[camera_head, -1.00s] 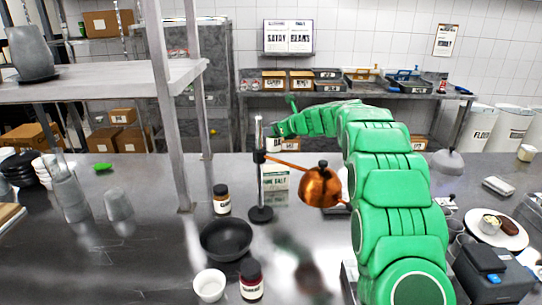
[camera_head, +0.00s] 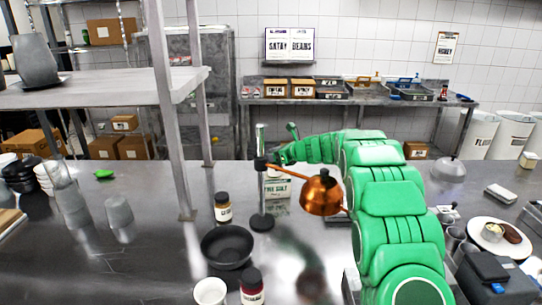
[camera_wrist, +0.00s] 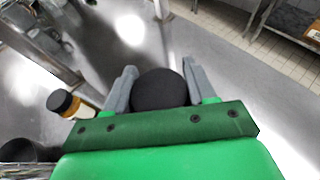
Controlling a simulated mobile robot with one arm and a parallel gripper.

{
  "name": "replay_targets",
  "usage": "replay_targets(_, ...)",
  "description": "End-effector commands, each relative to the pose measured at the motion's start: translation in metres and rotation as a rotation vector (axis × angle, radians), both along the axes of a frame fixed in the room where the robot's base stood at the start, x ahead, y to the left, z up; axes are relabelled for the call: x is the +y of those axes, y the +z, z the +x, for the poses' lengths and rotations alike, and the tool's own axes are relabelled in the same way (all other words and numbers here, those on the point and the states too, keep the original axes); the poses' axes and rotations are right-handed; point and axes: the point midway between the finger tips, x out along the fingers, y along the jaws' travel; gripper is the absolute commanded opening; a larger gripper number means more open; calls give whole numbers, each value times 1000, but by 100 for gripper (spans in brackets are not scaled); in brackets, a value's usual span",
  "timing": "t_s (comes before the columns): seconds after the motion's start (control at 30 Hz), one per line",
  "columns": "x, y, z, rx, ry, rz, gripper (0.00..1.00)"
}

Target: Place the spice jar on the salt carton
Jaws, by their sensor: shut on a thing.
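The salt carton (camera_head: 277,193), white and green with "FINE SALT" lettering, stands on the counter behind a thin pole. My gripper (camera_head: 283,157) is just above the carton's top in the head view; its fingertips are hard to make out there. In the wrist view my gripper (camera_wrist: 160,80) has its two grey fingers on either side of a dark round top, which I take to be the lid of the spice jar (camera_wrist: 160,90). The jar's body and label are hidden. The carton is not discernible in the wrist view, so I cannot tell whether jar and carton touch.
A pole stand (camera_head: 262,222) with a copper shade (camera_head: 321,194) stands close to the carton and my arm. Another jar (camera_head: 222,210), a black bowl (camera_head: 227,246), a white cup (camera_head: 210,291) and a dark-red jar (camera_head: 252,288) are nearby.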

Motion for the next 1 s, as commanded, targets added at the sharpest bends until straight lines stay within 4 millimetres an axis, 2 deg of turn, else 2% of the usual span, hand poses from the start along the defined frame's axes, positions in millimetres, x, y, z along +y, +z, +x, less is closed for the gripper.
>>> replay_targets(0.07, 0, -2, 0, 0, 0, 0, 16)
replay_targets(0.1, 0, -2, 0, -1, 0, -1, 58)
replay_targets(0.27, 0, -2, 0, -1, 0, -1, 81)
replay_targets(0.67, -2, 2, -1, 0, 0, 0, 81)
replay_targets(1.0, -37, 20, -27, 0, 0, 2, 81)
